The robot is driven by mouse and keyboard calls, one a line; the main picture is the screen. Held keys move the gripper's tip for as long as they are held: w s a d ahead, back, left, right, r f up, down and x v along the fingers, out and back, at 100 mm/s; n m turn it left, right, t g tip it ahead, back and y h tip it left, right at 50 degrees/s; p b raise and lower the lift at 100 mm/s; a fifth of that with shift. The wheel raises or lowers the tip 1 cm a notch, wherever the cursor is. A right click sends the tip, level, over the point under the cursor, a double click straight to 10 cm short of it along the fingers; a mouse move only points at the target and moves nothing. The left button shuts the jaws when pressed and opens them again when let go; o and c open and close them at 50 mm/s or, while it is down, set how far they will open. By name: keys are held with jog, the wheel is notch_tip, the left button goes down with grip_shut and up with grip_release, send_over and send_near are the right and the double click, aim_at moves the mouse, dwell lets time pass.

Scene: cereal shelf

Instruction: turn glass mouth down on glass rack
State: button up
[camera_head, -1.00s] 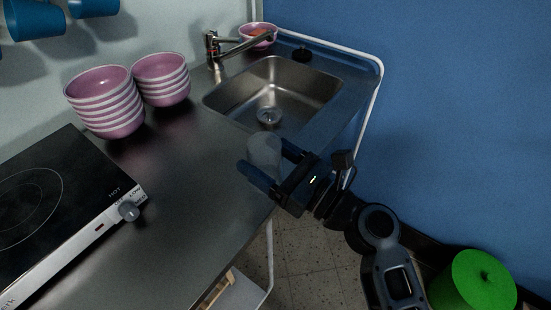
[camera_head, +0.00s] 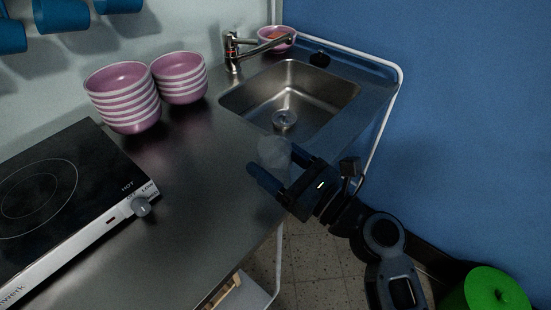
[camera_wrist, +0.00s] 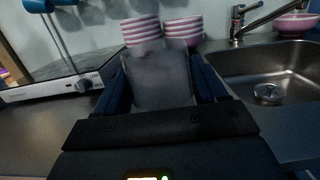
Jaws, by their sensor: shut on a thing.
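My gripper (camera_head: 280,171) is shut on a clear, greyish glass (camera_head: 274,152), held above the counter near the front corner of the sink. In the wrist view the glass (camera_wrist: 158,80) stands between the two dark fingers (camera_wrist: 160,88) and looks roughly upright; I cannot tell which end is its mouth. Its lower part is hidden behind my gripper's body in the wrist view. No glass rack can be made out in either view.
A steel sink (camera_head: 240,98) with a tap (camera_head: 232,52) lies behind my gripper. Stacked pink bowls (camera_head: 122,98) stand at the back left, and a hotplate (camera_head: 60,190) at the left. Blue mugs (camera_head: 60,14) hang above. The middle counter (camera_head: 190,180) is clear. A green bin (camera_head: 490,290) is on the floor.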

jog(key=shift+f+b, duration=0.9)
jog(key=shift+f, duration=0.35)
jog(key=o, duration=1.2)
jog(key=shift+d, duration=0.1)
jog(key=b+v, duration=0.1)
jog(key=v, duration=0.6)
jog(key=shift+s+d, duration=0.25)
send_near(288, 180)
jog(key=v, duration=0.3)
jog(key=shift+f+p, duration=0.1)
jog(key=shift+p, duration=0.2)
jog(key=shift+f, duration=0.1)
